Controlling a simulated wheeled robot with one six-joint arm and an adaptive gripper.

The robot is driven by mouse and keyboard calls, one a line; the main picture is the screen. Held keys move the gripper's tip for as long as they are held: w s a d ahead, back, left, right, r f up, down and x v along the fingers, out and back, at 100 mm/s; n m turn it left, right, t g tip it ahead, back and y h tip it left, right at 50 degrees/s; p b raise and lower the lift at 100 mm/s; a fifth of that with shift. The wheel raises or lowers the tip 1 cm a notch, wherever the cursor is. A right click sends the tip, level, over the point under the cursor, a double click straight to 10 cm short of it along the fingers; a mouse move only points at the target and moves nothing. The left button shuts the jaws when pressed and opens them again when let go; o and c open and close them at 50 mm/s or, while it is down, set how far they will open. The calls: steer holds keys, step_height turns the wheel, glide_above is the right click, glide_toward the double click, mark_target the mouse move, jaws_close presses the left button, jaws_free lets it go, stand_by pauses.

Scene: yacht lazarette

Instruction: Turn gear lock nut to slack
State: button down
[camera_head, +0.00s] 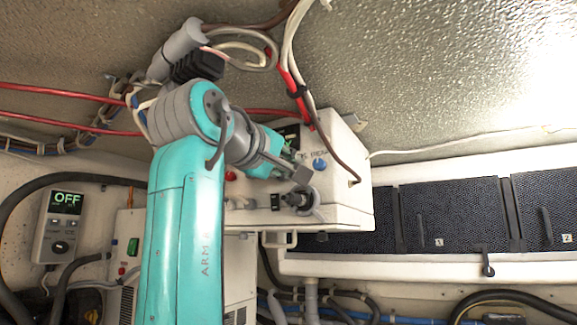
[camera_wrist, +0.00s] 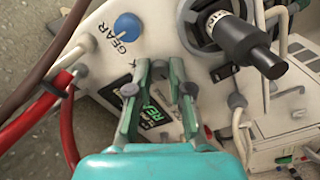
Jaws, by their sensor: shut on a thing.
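My gripper (camera_wrist: 160,72) reaches down to the white box's panel, beside a printed label of which only part can be read. Its fingers are closed around a small part at the panel, which I take to be the gear lock nut; the fingertips hide most of it. The blue knob (camera_wrist: 127,27) marked GEAR is just beyond the fingertips, apart from them. In the head view my gripper (camera_head: 291,165) is at the box front, left of the blue knob (camera_head: 320,164). The nut cannot be made out there.
A black handle (camera_wrist: 252,45) sticks out of the panel to the right of my gripper. Red cables (camera_wrist: 35,120) and a brown hose (camera_wrist: 70,22) run close on the left. In the head view, a controller (camera_head: 61,225) reading OFF hangs at the left and dark panels (camera_head: 450,215) line the right.

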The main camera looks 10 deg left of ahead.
steer(key=c, duration=1.1)
jaws_free()
steer(key=shift+o, duration=0.2)
steer(key=shift+s, duration=0.1)
steer(key=v, duration=1.1)
steer(key=shift+s+a, duration=0.15)
steer(key=shift+s, duration=0.25)
